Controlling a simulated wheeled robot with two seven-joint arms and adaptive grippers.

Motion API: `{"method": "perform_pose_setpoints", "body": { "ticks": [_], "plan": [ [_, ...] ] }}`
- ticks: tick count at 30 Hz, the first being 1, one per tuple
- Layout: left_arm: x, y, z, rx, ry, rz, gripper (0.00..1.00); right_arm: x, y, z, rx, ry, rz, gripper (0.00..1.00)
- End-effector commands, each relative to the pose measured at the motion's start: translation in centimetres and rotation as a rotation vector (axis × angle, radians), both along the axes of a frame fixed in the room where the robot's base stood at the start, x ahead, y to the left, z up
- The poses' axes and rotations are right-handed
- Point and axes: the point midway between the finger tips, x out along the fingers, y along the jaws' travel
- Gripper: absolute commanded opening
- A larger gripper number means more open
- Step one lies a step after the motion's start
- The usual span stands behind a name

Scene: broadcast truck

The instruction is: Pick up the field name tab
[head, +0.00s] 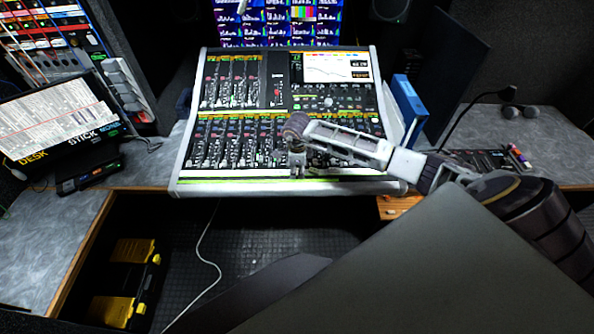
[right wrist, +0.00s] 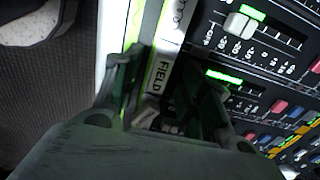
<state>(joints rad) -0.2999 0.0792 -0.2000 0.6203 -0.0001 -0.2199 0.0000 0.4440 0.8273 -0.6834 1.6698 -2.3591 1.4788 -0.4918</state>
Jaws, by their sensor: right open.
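The field name tab (right wrist: 162,72) is a white strip with black "FIELD" lettering, seen in the right wrist view along the front edge of the mixing console (head: 182,160). My right gripper (right wrist: 170,84) is open, with one finger on each side of the strip. Its palm hides the strip's near end, and I cannot tell whether the fingers touch it. In the head view my right gripper (head: 297,168) points down at the console's front edge, and the tab is too small to make out there. My left gripper is not in view.
Faders (right wrist: 240,24) and coloured buttons lie close beside the right gripper. A blue upright object (head: 409,105) stands right of the console. A tilted screen (head: 60,120) is at left. A black and yellow case (head: 150,285) and a white cable (head: 205,262) are below, in front of the console.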

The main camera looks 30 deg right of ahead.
Motion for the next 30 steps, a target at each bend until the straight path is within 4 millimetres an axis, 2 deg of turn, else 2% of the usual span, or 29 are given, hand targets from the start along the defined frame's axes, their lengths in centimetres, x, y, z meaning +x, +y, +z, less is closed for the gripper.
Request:
{"method": "perform_pose_setpoints", "body": {
  "ticks": [13, 22, 30],
  "plan": [
    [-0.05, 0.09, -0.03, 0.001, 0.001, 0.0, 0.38, 0.0, 0.0, -0.04, 0.0, 0.0, 0.0, 0.42],
    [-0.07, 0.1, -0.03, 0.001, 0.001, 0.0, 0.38, -0.01, -0.01, -0.04, 0.0, 0.0, 0.0, 0.03],
    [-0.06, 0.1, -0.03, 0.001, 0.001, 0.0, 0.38, 0.0, 0.0, -0.02, 0.0, 0.0, 0.0, 0.03]
  ]
}}
